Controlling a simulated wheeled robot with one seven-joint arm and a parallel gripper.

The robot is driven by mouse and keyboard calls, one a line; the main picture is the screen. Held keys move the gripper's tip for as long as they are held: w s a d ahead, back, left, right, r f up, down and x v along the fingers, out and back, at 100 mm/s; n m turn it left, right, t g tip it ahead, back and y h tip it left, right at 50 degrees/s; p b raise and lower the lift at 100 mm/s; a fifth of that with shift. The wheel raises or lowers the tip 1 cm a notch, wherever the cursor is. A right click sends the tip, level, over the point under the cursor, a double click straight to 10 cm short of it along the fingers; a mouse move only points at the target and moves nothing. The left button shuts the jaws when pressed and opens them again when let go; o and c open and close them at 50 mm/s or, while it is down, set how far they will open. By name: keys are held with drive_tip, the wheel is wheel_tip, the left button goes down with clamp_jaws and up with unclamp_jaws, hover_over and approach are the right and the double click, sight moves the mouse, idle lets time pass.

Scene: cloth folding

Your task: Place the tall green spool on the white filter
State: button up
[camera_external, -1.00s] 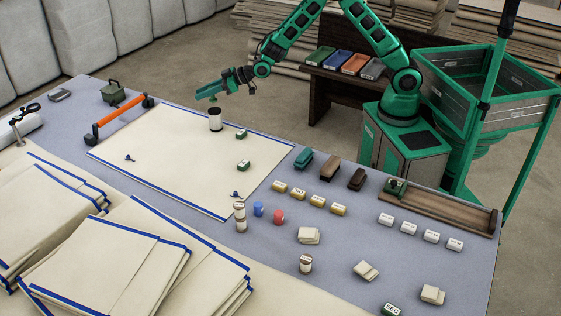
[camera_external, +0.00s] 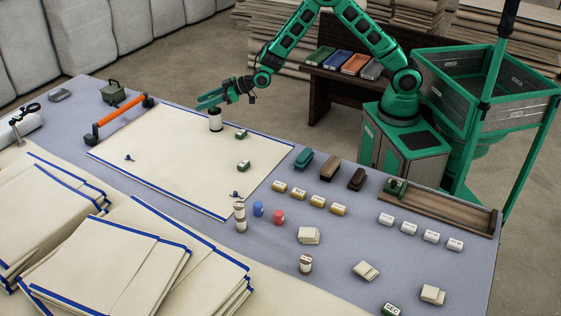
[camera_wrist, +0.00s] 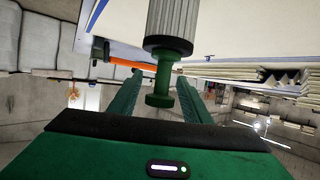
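The white filter (camera_external: 215,122) is an upright ribbed cylinder with a dark end, standing on the cream cloth near its far edge. It also shows at the top of the upside-down wrist view (camera_wrist: 170,18). The tall green spool (camera_wrist: 162,84) lines up with the filter's dark end and appears to touch it. My gripper (camera_external: 200,104) is at the top of the filter. In the wrist view its two green fingers lie on either side of the spool, with gaps showing. The fingers hide most of the spool in the external view.
Several blocks, cylinders and a wooden tray (camera_external: 450,210) occupy the table's right. The middle of the cloth is mostly clear.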

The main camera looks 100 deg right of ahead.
drive_tip(key=s+r+m+g, duration=0.1)
drive_tip(key=s+r+g, duration=0.2)
drive_tip(key=s, duration=0.9)
drive_tip(key=s+a+r+g, duration=0.15)
drive_tip(key=s+r, duration=0.25)
drive_tip(key=s, duration=0.8)
drive_tip(key=s+r+m+g, duration=0.1)
drive_tip(key=s+r+g, duration=0.25)
drive_tip(key=s, duration=0.95)
drive_tip(key=s+a+m+g+y, duration=0.1)
drive_tip(key=s+a+g, duration=0.1)
drive_tip(key=s, duration=1)
drive_tip(key=s+a+r+m+g+y, duration=0.1)
drive_tip(key=s+a+g, duration=0.2)
drive_tip(key=s, duration=0.9)
drive_tip(key=shift+a+r+y, duration=0.2)
drive_tip(key=shift+a+y, duration=0.2)
drive_tip(key=shift+a, duration=0.05)
drive_tip(key=shift+w, duration=0.1)
